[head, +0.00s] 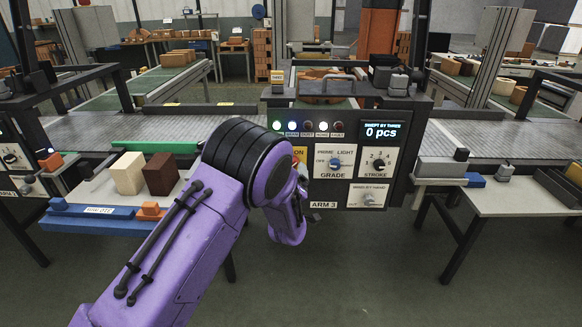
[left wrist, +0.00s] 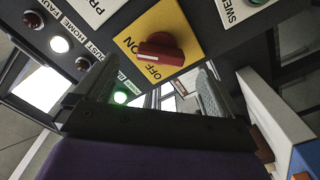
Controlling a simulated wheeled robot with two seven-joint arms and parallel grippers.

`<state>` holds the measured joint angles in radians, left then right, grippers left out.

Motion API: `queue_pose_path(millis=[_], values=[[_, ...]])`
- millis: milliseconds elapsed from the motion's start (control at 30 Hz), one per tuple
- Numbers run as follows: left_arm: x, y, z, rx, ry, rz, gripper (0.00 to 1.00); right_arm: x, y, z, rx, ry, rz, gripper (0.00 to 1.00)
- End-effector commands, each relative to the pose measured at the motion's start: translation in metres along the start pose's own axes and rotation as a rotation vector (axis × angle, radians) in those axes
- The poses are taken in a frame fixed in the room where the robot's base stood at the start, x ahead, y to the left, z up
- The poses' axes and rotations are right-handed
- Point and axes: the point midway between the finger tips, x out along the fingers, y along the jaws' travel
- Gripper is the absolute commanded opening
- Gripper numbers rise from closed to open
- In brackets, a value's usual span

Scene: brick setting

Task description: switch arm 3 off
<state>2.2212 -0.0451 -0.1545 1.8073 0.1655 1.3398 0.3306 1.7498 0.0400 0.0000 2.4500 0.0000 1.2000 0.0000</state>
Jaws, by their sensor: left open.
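The ARM 3 control panel (head: 352,160) stands at the middle of the head view. In the left wrist view a red rotary knob (left wrist: 160,52) sits on a yellow plate (left wrist: 165,25) with ON and OFF labels. Its bar lies across the picture; I cannot tell which label it is set to. My left gripper (left wrist: 155,78) is open, its two fingers apart and pointing toward the panel. The knob appears between the fingertip directions, apart from the fingers. In the head view my purple left arm hides the knob and most of the yellow plate. My right gripper is not in view.
Another bench (head: 520,200) stands right.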

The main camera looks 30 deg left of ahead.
Motion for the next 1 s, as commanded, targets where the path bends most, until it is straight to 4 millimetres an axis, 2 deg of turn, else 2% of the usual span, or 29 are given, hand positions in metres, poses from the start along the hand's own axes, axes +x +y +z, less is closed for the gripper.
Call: queue_pose_path(millis=[100,300,633,700,800,1000], values=[[0.028,0.001,-0.001,0.0,0.0,-0.001,0.98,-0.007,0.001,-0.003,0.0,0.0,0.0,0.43],[0.058,-0.001,0.001,0.002,-0.002,-0.002,0.98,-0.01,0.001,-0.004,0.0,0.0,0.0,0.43],[0.064,-0.001,0.001,0.003,-0.003,-0.002,0.98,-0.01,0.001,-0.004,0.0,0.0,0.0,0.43],[0.064,-0.001,0.001,0.003,-0.003,-0.002,0.75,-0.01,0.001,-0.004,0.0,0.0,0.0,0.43],[0.064,-0.001,0.001,0.003,-0.003,-0.002,0.47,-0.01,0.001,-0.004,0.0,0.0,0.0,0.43],[0.063,-0.002,0.002,-0.003,-0.003,-0.002,0.47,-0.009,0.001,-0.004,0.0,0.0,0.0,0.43]])
